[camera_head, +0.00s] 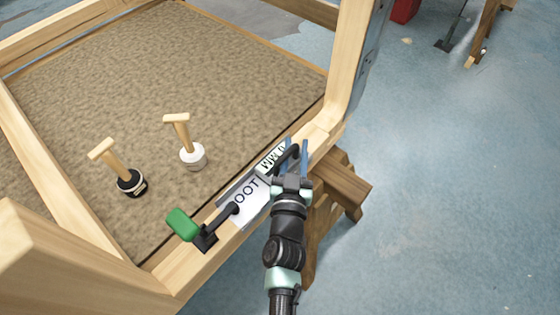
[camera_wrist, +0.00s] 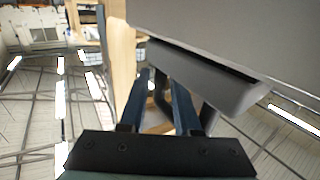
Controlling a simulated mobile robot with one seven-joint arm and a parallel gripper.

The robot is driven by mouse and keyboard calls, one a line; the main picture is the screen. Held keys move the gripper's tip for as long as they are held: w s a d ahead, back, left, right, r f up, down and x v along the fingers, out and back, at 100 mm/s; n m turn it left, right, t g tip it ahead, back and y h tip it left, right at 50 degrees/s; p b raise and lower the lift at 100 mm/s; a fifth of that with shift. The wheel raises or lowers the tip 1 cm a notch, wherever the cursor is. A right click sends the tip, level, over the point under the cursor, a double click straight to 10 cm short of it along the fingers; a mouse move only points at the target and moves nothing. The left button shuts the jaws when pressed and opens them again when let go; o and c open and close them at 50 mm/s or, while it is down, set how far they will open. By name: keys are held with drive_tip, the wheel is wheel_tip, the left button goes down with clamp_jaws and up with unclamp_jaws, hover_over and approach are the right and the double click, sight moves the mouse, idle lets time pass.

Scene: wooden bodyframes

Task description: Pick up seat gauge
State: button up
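Two labelled plates lie on the near wooden rail of the frame; I cannot tell for sure which is the seat gauge. One small white plate (camera_head: 269,162) carries dark lettering and a black handle (camera_head: 287,156). A larger pale plate (camera_head: 249,203) beside it reads "OOT", partly hidden. My gripper (camera_head: 296,150) is at the small plate's handle, its blue fingers apart. In the wrist view, the fingers (camera_wrist: 161,82) are spread, with part of a dark handle between them. A large grey part (camera_wrist: 225,45) fills the upper right there. Contact is not clear.
Two wooden-handled tools, one black-based (camera_head: 131,182) and one white-based (camera_head: 192,155), stand on the brown panel (camera_head: 230,80). A wooden post (camera_head: 349,55) rises behind my gripper. Open floor lies right.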

clamp_jaws()
drive_tip(key=shift+r, duration=0.1)
idle(1.2)
